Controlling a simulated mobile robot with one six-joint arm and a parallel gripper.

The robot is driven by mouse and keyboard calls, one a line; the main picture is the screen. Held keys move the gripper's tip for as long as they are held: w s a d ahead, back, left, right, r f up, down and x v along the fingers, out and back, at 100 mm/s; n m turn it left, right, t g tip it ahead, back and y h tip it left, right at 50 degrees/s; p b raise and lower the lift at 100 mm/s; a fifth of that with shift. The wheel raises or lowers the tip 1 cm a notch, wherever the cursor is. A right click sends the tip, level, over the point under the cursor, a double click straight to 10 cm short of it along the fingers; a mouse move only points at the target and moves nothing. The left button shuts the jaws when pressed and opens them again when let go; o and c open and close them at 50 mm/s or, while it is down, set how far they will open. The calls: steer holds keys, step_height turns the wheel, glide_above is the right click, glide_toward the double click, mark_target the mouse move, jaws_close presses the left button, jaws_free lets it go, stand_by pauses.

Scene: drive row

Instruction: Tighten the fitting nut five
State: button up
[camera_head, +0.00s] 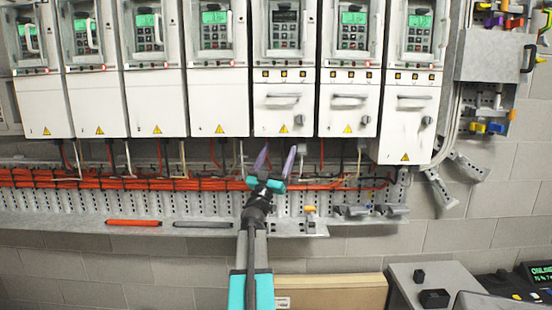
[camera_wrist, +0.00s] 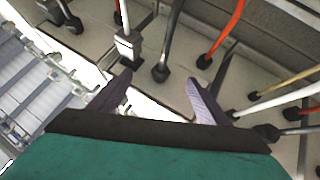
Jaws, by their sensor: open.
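My gripper (camera_head: 276,160) is open, its two lilac fingers pointing up beneath the drive with the dark screen (camera_head: 285,60). In the wrist view my gripper (camera_wrist: 158,84) shows nothing between its fingers in contact. Several dark cable fittings sit on the underside above it. One dark fitting (camera_wrist: 160,72) with a grey cable lies ahead between the fingertips, apart from them. Another dark fitting (camera_wrist: 204,62) with an orange cable is near the right finger. I cannot tell which fitting is nut five; no number is readable.
Orange cables (camera_head: 120,182) run along a perforated tray behind my arm. A pale square connector (camera_wrist: 128,46) stands near the left fingertip in the wrist view. Hanging cables crowd both sides. An orange bar (camera_head: 134,223) lies on the lower ledge. A grey cabinet (camera_head: 405,280) stands lower right.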

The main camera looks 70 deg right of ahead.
mark_target(283, 143)
steer(key=shift+p+x, duration=0.5)
steer(key=shift+x, duration=1.5)
steer(key=c, duration=1.6)
steer(key=shift+c, duration=0.2)
steer(key=shift+f+n+t+b, duration=0.1)
steer(key=shift+n+t+b, duration=0.4)
steer(key=shift+t+b, duration=0.7)
steer(key=shift+s+n+t+b, duration=0.2)
steer(key=shift+n+t+b, duration=0.8)
steer(key=shift+t+b, duration=1.7)
steer(key=shift+n+t+y+b, duration=0.5)
steer(key=shift+n+t+b, duration=0.1)
steer(key=shift+b, duration=2)
